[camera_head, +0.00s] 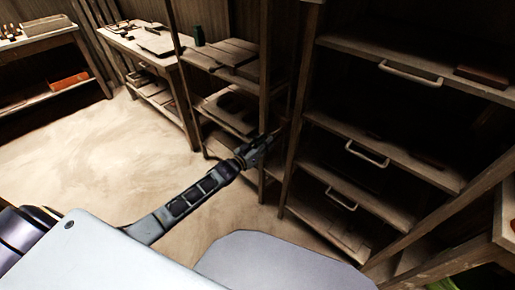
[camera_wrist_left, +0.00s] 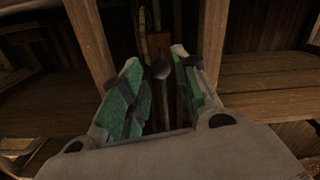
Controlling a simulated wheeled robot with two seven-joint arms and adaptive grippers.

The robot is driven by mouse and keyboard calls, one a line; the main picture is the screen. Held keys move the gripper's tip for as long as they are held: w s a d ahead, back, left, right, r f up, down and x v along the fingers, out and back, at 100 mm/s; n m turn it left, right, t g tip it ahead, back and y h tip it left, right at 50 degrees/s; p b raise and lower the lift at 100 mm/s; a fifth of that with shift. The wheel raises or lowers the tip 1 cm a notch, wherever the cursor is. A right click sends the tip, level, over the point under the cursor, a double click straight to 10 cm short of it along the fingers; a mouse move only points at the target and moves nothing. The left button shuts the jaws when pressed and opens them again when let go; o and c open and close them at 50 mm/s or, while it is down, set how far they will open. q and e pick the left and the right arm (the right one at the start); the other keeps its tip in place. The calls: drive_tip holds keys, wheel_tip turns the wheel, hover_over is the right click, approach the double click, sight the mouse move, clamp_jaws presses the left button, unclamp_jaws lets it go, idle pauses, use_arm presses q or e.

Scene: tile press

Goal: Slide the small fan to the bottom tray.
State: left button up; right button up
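I cannot make out a small fan in either view. My left gripper (camera_head: 258,148) is at the wooden post between the left shelf unit and the right rack. In the left wrist view its two green-padded fingers (camera_wrist_left: 154,62) stand apart. A small grey rounded thing (camera_wrist_left: 161,70) shows between or behind them; I cannot tell what it is or whether they touch it. The right rack has stacked levels with pale bar handles: an upper handle (camera_head: 410,74), a middle handle (camera_head: 367,154) and a lowest handle (camera_head: 341,199). Their insides are dark. My right gripper is out of view.
The left shelf unit (camera_head: 232,107) holds flat boards. A wooden bench (camera_head: 150,62) and another table (camera_head: 38,45) with an orange-red box (camera_head: 68,80) below stand farther back. Upright posts crowd my gripper. The pale floor (camera_head: 95,150) at left is clear.

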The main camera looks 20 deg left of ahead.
use_arm(q)
drive_tip(key=shift+v, duration=2.05)
drive_tip(key=shift+s+d+f, duration=0.1)
